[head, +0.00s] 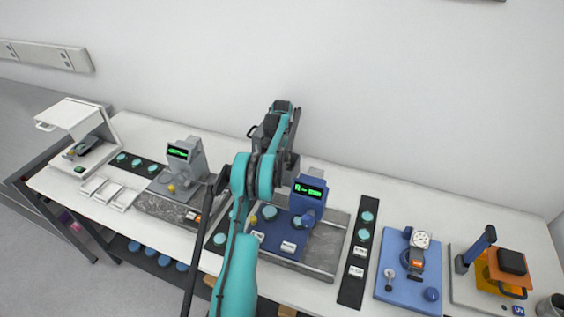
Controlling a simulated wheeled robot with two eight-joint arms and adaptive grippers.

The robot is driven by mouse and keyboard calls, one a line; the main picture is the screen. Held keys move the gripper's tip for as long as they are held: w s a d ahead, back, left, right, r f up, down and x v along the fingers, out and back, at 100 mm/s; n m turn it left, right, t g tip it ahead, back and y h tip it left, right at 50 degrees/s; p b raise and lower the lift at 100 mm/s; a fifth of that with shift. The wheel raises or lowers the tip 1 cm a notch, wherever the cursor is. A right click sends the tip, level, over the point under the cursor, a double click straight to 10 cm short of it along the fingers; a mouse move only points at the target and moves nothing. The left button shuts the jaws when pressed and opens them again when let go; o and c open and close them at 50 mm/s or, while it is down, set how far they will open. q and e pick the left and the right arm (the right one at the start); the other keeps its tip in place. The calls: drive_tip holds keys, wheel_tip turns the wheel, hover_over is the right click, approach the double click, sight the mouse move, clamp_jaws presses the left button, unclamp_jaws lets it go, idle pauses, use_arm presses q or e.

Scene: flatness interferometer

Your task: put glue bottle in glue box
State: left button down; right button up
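I cannot pick out a glue bottle or a glue box with certainty in the head view. One teal and black arm of mine rises from the bottom middle, bends over the table and hides part of the bench behind it. I cannot make out fingertips of either gripper. Small brown pieces (287,311) show below the table's front edge beside my arm, too little to tell what they are.
The white table (335,178) holds a grey display instrument (186,155), a blue display instrument (309,192), a blue dial-gauge plate (401,290) and an orange UV station (508,262). Blue discs (165,260) lie on a lower shelf. A wall stands behind.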

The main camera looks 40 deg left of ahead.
use_arm(q)
drive_tip(key=shift+f, duration=0.15)
drive_tip(key=c, duration=1.2)
unclamp_jaws()
